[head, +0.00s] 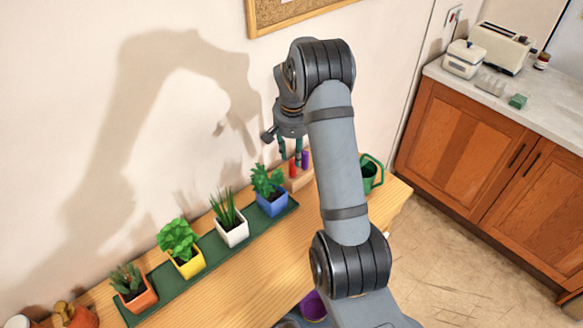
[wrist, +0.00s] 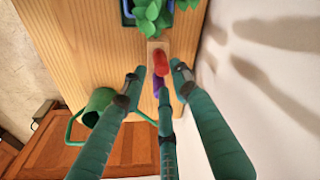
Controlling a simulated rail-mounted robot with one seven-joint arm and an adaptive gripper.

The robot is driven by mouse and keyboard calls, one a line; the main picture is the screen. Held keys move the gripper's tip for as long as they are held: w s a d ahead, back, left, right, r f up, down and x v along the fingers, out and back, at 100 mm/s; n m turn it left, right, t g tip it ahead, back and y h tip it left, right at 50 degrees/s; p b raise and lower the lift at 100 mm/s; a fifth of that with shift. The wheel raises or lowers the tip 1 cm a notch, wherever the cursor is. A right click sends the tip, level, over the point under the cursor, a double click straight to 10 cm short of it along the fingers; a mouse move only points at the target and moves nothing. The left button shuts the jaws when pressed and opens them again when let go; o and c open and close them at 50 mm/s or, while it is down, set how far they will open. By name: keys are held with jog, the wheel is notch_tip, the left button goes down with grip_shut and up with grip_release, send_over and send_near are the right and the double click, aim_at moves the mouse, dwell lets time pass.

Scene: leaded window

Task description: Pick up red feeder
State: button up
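The red feeder (head: 292,168) stands upright beside a purple one (head: 305,160) in a light wooden block on the wooden table, near the wall. In the wrist view the red feeder (wrist: 159,63) shows from above, with the purple feeder (wrist: 157,86) just below it in the picture. My gripper (head: 290,150) is above them, pointing down. In the wrist view its green fingers (wrist: 160,82) are spread wide, with nothing between them held. The red feeder lies near the upper part of the gap. I cannot tell the exact height between fingertips and feeder.
A blue pot (head: 272,205) with a leafy plant stands close by, on a green mat with several other potted plants. A green watering can (head: 371,173) stands at the table's right end. The wall (head: 60,90) is close behind. The table front is mostly bare.

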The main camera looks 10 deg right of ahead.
aim_at(293, 161)
jog(key=shift+w+d+f, duration=0.15)
jog(key=shift+w+f, duration=0.05)
jog(key=shift+f, duration=0.4)
jog(key=shift+w+d+f, duration=0.15)
jog(key=shift+f, duration=0.4)
jog(key=shift+s+a+f+p, duration=0.15)
jog(key=shift+f+p, duration=0.3)
jog(key=shift+p, duration=0.25)
jog(key=f, duration=0.1)
jog(key=f+p, duration=0.1)
jog(key=f, duration=0.1)
jog(key=f+p, duration=0.1)
jog(key=shift+w+f, duration=0.2)
jog(key=shift+w, duration=0.2)
jog(key=c, duration=0.3)
jog(key=shift+c, duration=1.3)
jog(key=shift+r, duration=0.1)
